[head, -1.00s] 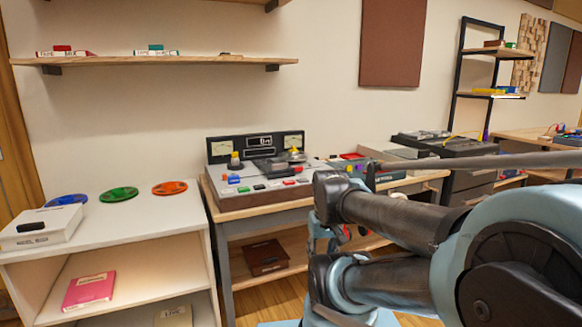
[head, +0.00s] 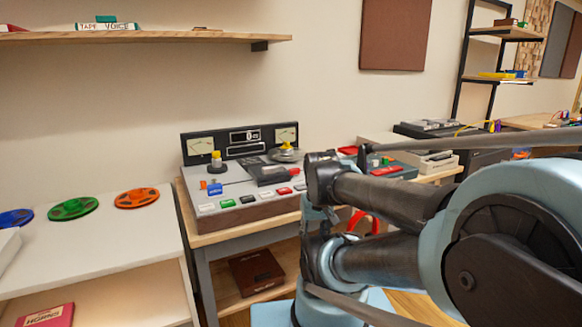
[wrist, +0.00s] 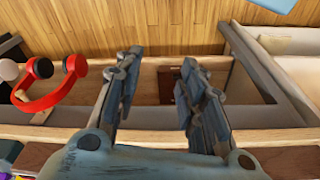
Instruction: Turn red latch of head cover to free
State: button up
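The tape machine (head: 240,208) stands on a wooden table in the head view, with two meters on its upright back panel. A dark block, likely the head cover (head: 272,175), sits in the middle of its deck.
Red headphones (wrist: 48,98) hang left of my gripper in the wrist view. A brown box (head: 257,271) lies on the table's lower shelf. A white shelf unit (head: 100,243) with coloured reels stands left. More gear (head: 409,163) stands right, partly behind my arm.

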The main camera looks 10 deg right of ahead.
jog(key=shift+w+d, duration=0.15)
jog(key=shift+r, duration=0.1)
notch_tip(320, 180, up, 26)
jog(key=m+g, duration=0.2)
jog(key=m, duration=1.3)
send_over(294, 169)
notch_tip(294, 169, down, 17)
jog(key=shift+w+r, duration=0.1)
